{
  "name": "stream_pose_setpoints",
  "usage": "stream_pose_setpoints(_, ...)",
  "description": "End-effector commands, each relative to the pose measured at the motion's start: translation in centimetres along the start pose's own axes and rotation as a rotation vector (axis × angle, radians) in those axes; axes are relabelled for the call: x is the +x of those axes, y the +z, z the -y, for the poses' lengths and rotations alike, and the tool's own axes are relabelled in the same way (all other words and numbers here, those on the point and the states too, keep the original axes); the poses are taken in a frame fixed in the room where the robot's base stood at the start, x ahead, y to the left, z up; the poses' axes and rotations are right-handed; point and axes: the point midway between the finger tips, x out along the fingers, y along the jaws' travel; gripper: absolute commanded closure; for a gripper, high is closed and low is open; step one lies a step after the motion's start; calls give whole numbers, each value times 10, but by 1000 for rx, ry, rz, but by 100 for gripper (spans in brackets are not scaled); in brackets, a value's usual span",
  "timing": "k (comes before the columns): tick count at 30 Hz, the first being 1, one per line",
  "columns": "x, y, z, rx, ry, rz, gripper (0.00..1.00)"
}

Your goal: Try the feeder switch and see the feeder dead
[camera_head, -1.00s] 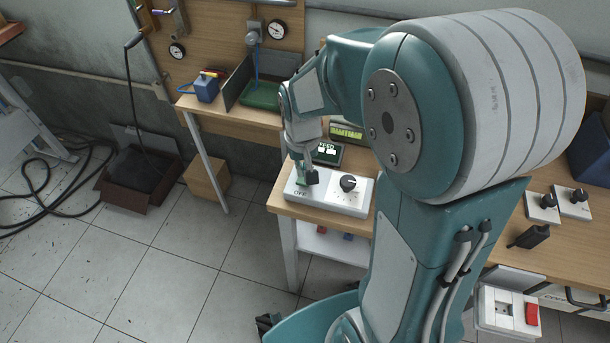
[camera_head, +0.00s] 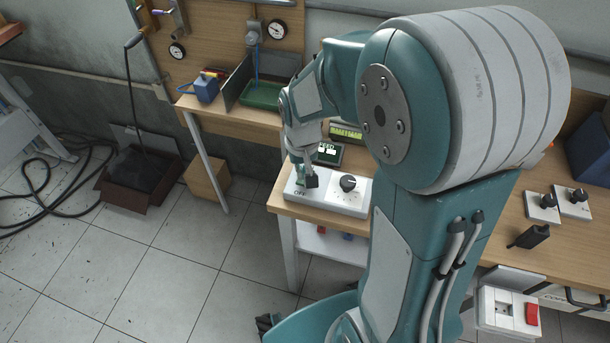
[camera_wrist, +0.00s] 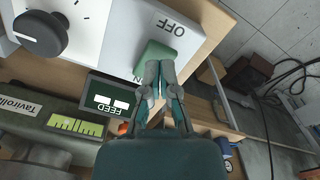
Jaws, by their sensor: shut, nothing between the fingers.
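The feeder switch is a green rocker (camera_wrist: 155,60) on a white box (camera_wrist: 128,28). OFF is printed at one end of the rocker, and a partly covered ON label is at the other. My gripper (camera_wrist: 159,76) is shut and empty, its fingertips at the ON end of the rocker. I cannot tell whether they press on it. In the head view my gripper (camera_head: 311,181) is over the switch box (camera_head: 338,196) and hides much of the rocker. The dark green FEED display (camera_wrist: 108,103) shows two white blocks.
A black knob (camera_wrist: 40,34) is beside the rocker on the same box. A lit green-yellow display (camera_wrist: 75,125) stands near the FEED display.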

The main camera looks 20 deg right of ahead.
Motion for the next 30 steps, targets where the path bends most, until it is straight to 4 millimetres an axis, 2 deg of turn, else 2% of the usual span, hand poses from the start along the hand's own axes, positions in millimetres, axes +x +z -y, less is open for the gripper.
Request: stream_pose_setpoints(30, 13, 0, 0, 0, 0, 0, 100)
